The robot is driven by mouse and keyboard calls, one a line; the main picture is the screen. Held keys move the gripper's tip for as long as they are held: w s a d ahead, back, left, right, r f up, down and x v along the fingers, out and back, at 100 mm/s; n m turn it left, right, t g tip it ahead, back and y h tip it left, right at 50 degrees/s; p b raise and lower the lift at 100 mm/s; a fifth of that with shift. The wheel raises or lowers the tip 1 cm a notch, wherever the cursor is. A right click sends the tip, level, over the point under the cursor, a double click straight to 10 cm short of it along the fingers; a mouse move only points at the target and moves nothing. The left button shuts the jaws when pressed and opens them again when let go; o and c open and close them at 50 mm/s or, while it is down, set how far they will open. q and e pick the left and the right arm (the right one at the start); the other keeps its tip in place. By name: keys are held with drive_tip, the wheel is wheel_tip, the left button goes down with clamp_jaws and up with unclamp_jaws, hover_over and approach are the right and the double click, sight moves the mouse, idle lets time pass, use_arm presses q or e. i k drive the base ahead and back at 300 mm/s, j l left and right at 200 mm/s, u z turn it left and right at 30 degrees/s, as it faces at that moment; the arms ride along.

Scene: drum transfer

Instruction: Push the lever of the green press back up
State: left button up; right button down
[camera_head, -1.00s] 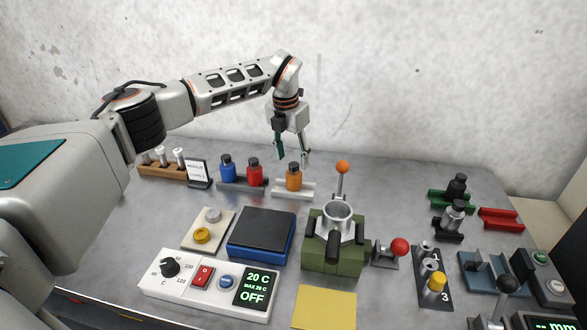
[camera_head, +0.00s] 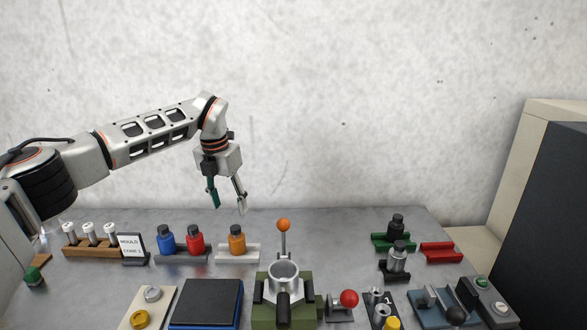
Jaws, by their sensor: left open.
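The green press (camera_head: 303,309) stands at the lower middle of the camera_head view, with a metal ring on top and a dark handle at its front. Its lever (camera_head: 283,240) is a metal rod with an orange ball at the top, standing upright behind the ring. My left gripper (camera_head: 228,207) points down, open and empty, above the back of the table. It is to the left of the orange ball and apart from it. My right gripper is not in view.
An orange bottle (camera_head: 237,241) stands in a pale holder below my left gripper, with red (camera_head: 195,241) and blue (camera_head: 166,239) bottles to its left. A red-ball lever (camera_head: 349,298) stands right of the press. A tall dark cabinet (camera_head: 545,210) is at the right.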

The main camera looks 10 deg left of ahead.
sight(349, 299)
drive_tip(key=k+l, duration=0.15)
drive_tip(key=k, duration=0.35)
drive_tip(key=k+l, duration=0.15)
drive_tip(key=k, duration=0.3)
